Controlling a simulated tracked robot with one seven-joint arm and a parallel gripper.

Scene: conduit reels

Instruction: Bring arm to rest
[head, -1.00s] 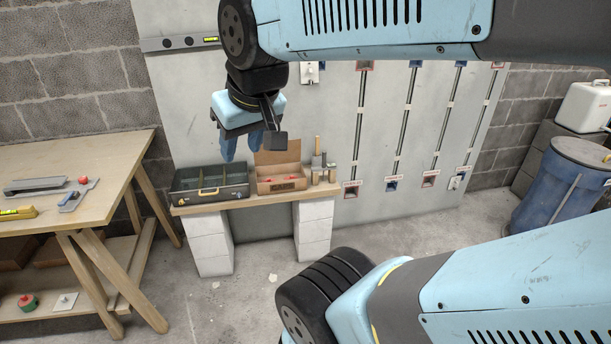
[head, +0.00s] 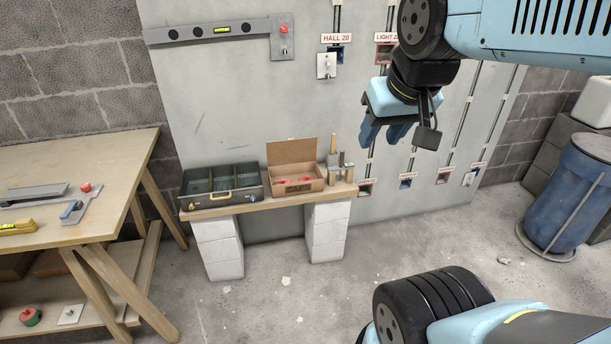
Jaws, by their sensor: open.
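My gripper (head: 386,136) hangs at the upper right of centre in the head view, with its blue fingers pointing down in front of the grey wall panel (head: 250,110). It holds nothing that I can see and touches nothing. My arm reaches in from the upper right and bends down at the dark wrist. The gap between the fingers is hard to make out at this angle.
A plank shelf (head: 232,206) on white blocks bears a dark toolbox (head: 222,197), an open cardboard box (head: 290,152) and small tools. A wooden workbench (head: 75,165) stands left. A blue barrel (head: 566,195) stands right.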

